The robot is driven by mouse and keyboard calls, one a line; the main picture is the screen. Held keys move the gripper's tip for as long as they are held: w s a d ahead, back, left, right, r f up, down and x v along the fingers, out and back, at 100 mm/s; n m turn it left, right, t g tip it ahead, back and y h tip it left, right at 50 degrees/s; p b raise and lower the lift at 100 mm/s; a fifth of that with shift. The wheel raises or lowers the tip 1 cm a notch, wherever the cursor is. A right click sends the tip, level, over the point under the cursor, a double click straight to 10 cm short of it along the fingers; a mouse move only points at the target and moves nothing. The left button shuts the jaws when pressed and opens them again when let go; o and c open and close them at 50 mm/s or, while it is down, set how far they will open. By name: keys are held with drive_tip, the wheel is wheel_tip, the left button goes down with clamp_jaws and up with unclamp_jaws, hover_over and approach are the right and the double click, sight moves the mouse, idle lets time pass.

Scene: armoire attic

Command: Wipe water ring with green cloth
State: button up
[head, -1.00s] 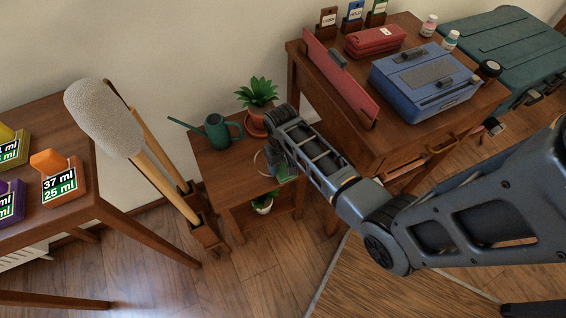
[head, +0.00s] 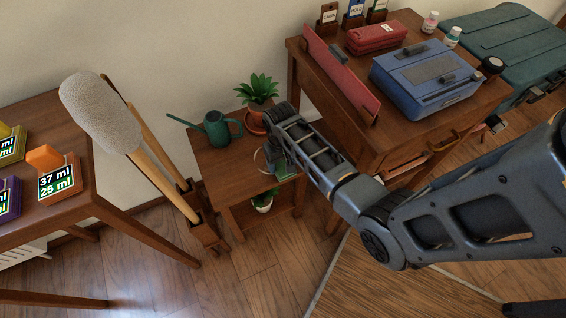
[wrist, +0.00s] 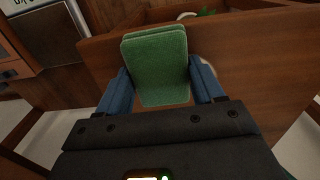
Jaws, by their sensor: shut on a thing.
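My gripper (wrist: 161,84) is shut on the green cloth (wrist: 157,60), which stands out between the two blue fingers in the wrist view. In the head view the cloth (head: 287,169) shows in part beside my gripper, low over the front right of the small wooden side table (head: 212,164). A pale curved mark (wrist: 211,69), which looks like part of the water ring, shows just right of the cloth on the wood. The rest of it is hidden by the cloth and finger. I cannot tell whether the cloth touches the tabletop.
A green watering can (head: 217,128) and a potted plant (head: 258,89) stand at the back of the side table. Long-handled tools (head: 150,165) stand left.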

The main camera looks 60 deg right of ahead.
drive_tip(key=shift+w+d+r+b, duration=0.1)
drive_tip(key=shift+w+d+b, duration=0.1)
drive_tip(key=shift+w+d, duration=0.35)
drive_tip(key=shift+w+d+b, duration=0.15)
drive_tip(key=shift+w+d, duration=0.15)
drive_tip(key=shift+w, duration=0.35)
drive_tip(key=shift+w+d+f+b, duration=0.1)
drive_tip(key=shift+w+d+b, duration=0.45)
drive_tip(key=shift+w, duration=0.25)
drive_tip(key=shift+w+d+f+b, duration=0.1)
drive_tip(key=shift+w+d+b, duration=0.4)
drive_tip(key=shift+w, duration=0.3)
drive_tip(key=shift+w+d+b, duration=0.45)
drive_tip(key=shift+w+d, duration=0.1)
drive_tip(key=shift+w, duration=0.25)
drive_tip(key=shift+w+d+r, duration=0.15)
drive_tip(key=shift+w+d, duration=0.2)
drive_tip(key=shift+w, duration=0.15)
